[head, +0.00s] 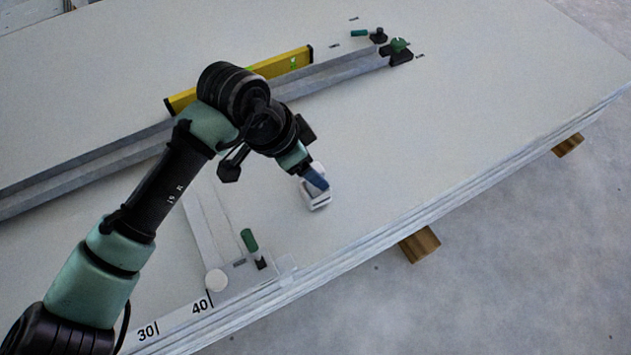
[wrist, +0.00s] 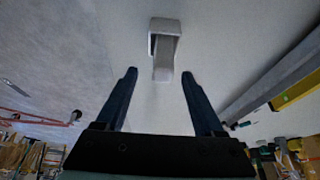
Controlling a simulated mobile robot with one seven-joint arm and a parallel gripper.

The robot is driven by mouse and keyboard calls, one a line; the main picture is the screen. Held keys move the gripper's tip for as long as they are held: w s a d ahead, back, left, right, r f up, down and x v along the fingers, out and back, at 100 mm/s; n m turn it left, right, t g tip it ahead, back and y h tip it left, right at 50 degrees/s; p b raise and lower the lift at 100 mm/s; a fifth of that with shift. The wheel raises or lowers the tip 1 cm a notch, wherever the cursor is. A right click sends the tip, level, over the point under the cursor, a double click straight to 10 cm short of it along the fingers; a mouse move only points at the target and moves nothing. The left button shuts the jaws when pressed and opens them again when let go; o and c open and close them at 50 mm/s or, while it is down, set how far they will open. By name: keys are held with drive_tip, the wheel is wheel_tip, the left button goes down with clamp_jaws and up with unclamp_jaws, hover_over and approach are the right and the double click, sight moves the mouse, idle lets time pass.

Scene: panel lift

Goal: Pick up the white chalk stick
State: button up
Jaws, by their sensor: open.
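A pale stick, which looks like the white chalk stick (wrist: 163,66), shows in the wrist view. It is at the mouth of a small grey-white holder (wrist: 165,24), and I cannot tell how far it goes in. The holder (head: 319,201) lies on the panel's near right part in the head view. My gripper (wrist: 159,74) is open, with dark blue fingers left and right of the stick's near end and a gap on each side. In the head view my gripper (head: 317,181) is over the holder and hides much of the stick.
A yellow level (head: 285,64) and a long metal rail (head: 345,70) lie behind my arm, with a green-and-black clamp (head: 398,55) at the rail's end. A white T-square (head: 207,225) lies to the left. The panel stack (head: 480,120) is bare to the right.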

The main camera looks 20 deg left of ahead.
sight(314, 191)
drive_tip(key=b+x, duration=0.3)
drive_tip(key=x, duration=0.1)
drive_tip(key=shift+a+f, duration=0.2)
drive_tip(key=shift+a, duration=0.1)
drive_tip(key=shift+r, duration=0.1)
clamp_jaws()
